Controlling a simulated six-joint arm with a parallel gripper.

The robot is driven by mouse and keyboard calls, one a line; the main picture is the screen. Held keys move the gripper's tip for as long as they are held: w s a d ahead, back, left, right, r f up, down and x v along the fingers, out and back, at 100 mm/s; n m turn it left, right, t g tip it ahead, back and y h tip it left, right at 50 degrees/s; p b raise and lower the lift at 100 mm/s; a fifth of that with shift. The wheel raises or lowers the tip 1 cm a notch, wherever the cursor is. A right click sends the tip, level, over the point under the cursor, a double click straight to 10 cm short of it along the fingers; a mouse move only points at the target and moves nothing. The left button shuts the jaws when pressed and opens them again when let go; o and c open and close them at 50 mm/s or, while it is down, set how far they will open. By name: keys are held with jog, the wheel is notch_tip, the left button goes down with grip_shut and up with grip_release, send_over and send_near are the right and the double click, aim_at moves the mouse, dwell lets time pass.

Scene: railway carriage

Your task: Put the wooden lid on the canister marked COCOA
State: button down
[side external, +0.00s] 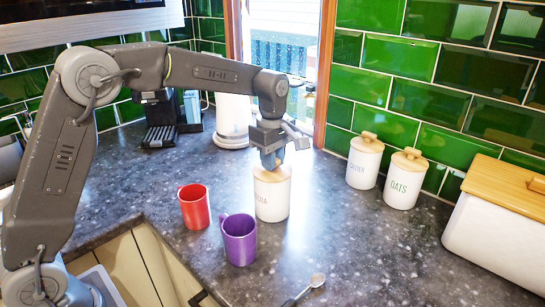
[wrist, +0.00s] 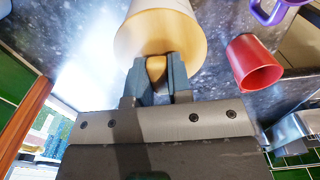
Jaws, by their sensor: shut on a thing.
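The white canister (side external: 272,200) in the middle of the counter has small lettering, only partly legible, ending in A. The wooden lid (side external: 262,175) is at its top, level and over the mouth. It also shows in the wrist view as a pale wooden disc (wrist: 186,47) with the white canister wall beyond it. My gripper (side external: 271,160) is shut on the lid's knob (wrist: 156,68), pointing down from above. The fingers hide part of the lid, and I cannot tell whether the lid touches the rim all round.
A red mug (side external: 194,207) and a purple mug (side external: 239,241) stand close left of the canister. Two lidded canisters, one marked OATS (side external: 404,182), stand by the tiled wall. A white bin with a wooden lid (side external: 512,188) is at right. A spoon (side external: 306,288) lies in front.

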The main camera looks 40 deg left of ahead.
jog(key=c, duration=1)
grip_release()
jog(key=shift+r, duration=6.85)
jog(key=shift+s, duration=0.1)
jog(key=s+r+m+t, duration=0.2)
jog(key=s+m, duration=0.3)
jog(key=s, duration=0.3)
jog(key=s+f+m+t, duration=0.1)
jog(key=s+f+m, duration=0.2)
jog(key=s, duration=0.3)
jog(key=s+f+m+t, duration=0.1)
jog(key=s+f+m, duration=0.3)
jog(key=s, duration=0.3)
jog(key=s+a+f+m+t, duration=0.1)
jog(key=s+f+m, duration=0.2)
jog(key=s+m, duration=0.2)
jog(key=shift+s+f+m+t, duration=0.15)
jog(key=shift+s+m, duration=0.05)
jog(key=shift+s, duration=0.3)
jog(key=shift+s+f+m+t, duration=0.1)
jog(key=shift+s+m+t, duration=0.1)
jog(key=shift+s, duration=0.3)
